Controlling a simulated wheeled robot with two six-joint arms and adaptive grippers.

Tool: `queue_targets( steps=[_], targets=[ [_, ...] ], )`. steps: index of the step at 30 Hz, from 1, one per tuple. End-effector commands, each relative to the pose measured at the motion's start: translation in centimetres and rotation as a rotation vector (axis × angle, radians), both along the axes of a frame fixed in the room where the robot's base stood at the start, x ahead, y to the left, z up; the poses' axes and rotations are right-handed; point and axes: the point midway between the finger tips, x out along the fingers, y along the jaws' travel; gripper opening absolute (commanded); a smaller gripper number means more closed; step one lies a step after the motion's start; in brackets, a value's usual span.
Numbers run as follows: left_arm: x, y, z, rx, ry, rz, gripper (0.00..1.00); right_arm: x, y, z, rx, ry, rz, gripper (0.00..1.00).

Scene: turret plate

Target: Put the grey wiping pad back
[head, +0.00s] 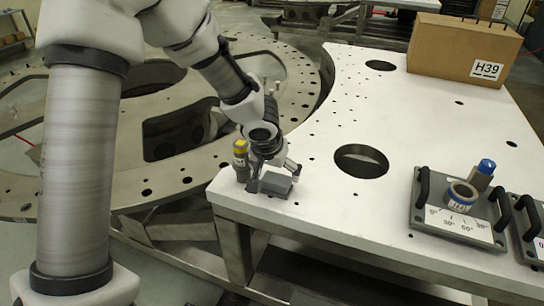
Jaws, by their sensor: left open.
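The grey wiping pad (276,184), a small flat grey block, lies on the white plate (330,205) near its front left corner. My left gripper (272,176) points down right at the pad. Its fingers are open, one on the left of the pad and one at its right rear. I cannot tell whether they touch it. The gripper hides part of the pad's back. My right gripper is not in view.
A yellow-topped small cylinder (241,157) stands close left of my left gripper. The plate has a large hole (361,161). A handled angle fixture (459,207) with a ring and blue-capped part sits right. A cardboard box (464,50) stands behind. The plate's middle is free.

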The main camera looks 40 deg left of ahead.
Motion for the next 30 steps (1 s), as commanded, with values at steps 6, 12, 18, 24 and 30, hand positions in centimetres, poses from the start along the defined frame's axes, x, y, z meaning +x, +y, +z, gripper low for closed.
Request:
queue_targets(
  steps=[6, 12, 18, 24, 30],
  targets=[
    [-2.0, -0.5, 5.4, 0.0, -0.003, 0.0, 0.99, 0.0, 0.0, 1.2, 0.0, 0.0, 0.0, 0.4],
    [-3.0, -1.2, 6.0, -0.011, 0.017, -0.012, 0.99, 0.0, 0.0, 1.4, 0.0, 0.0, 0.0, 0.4],
    [-7.0, -6.4, -6.7, -0.156, 0.188, -0.113, 0.99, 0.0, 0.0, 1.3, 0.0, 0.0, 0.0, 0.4],
    [-17.9, -9.7, -21.8, -0.202, 0.326, -0.152, 0.99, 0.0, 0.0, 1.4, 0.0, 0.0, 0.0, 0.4],
    [-26.0, -8.3, -27.4, -0.081, 0.388, -0.19, 0.99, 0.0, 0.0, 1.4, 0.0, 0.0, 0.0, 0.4]
  ],
)
